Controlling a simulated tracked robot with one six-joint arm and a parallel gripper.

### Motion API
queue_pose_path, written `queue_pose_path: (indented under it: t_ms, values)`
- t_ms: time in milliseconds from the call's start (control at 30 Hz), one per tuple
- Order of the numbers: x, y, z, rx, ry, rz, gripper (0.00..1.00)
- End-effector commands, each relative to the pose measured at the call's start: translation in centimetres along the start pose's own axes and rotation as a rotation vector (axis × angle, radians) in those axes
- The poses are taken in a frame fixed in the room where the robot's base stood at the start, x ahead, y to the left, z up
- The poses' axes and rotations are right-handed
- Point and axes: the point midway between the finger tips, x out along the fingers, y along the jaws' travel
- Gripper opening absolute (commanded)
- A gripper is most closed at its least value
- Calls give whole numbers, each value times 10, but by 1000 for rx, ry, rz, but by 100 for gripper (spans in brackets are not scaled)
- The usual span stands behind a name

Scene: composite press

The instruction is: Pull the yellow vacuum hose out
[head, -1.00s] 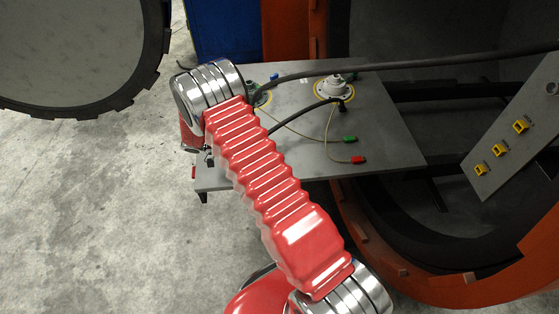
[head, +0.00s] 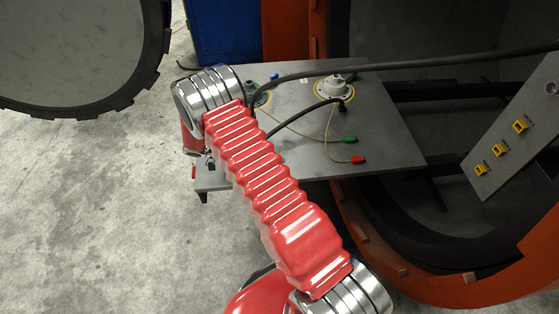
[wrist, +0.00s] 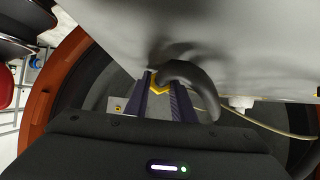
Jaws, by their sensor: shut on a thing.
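In the wrist view, my gripper (wrist: 162,92) is shut on a yellow fitting (wrist: 158,85), taken as the end of the yellow vacuum hose. A thick black hose (wrist: 195,75) curves close beside the fingertips; its exact join to the fitting is unclear. In the head view, my red arm hides the gripper and the held part. A black hose (head: 300,109) runs from the white-topped port (head: 335,88) on the grey plate (head: 385,140) to behind my arm.
Thin leads end in a green plug (head: 349,139) and a red plug (head: 358,160) on the plate. A long black cable (head: 420,63) crosses above it. A slanted panel with yellow sockets (head: 498,150) stands at right.

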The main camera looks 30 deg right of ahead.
Motion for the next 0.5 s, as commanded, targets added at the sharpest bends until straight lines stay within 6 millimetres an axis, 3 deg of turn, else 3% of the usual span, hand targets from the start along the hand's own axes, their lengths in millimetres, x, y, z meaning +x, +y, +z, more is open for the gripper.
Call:
queue_pose_path:
  t_ms: [200, 233, 500]
  values:
    - [0, 0, 0, 0, 0, 0, 0]
    - [0, 0, 0, 0, 0, 0, 25]
    - [0, 0, 0, 0, 0, 0, 44]
